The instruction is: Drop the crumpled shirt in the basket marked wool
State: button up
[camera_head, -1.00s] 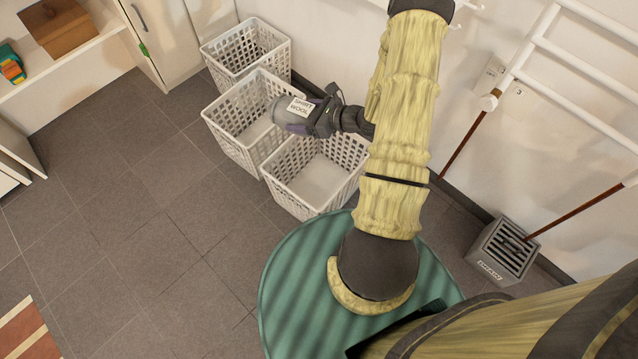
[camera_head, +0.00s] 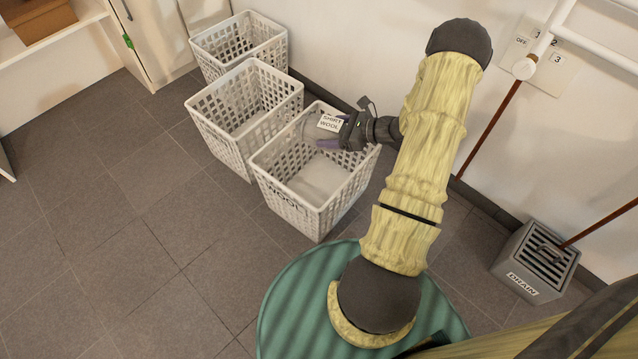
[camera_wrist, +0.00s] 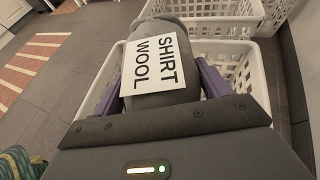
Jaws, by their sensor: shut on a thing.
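My gripper (camera_head: 325,142) is shut on a grey crumpled shirt (camera_wrist: 165,88) with a white label reading SHIRT WOOL. The label also shows in the head view, where the shirt (camera_head: 311,127) is partly hidden by it and the gripper. In the wrist view a white basket (camera_wrist: 253,72) lies beneath the shirt. I cannot tell the exact height above its rim.
Two more white baskets, a middle one (camera_head: 215,135) and a far one (camera_head: 207,60), stand in a row along the wall; no lettering on them is readable. A grey drain box (camera_head: 520,280) stands at the right. The dark tiled floor (camera_head: 120,230) at left is clear.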

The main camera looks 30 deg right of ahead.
jog(key=shift+d+f, duration=0.15)
notch_tip(320, 180, down, 6)
jog(key=b, duration=0.5)
dwell(0.3)
jog(key=o, duration=1.1)
jog(key=shift+s, duration=0.1)
jog(key=p+v, duration=0.8)
jog(key=v, duration=0.9)
jog(key=shift+s+d, duration=0.1)
jog(key=shift+d, duration=0.05)
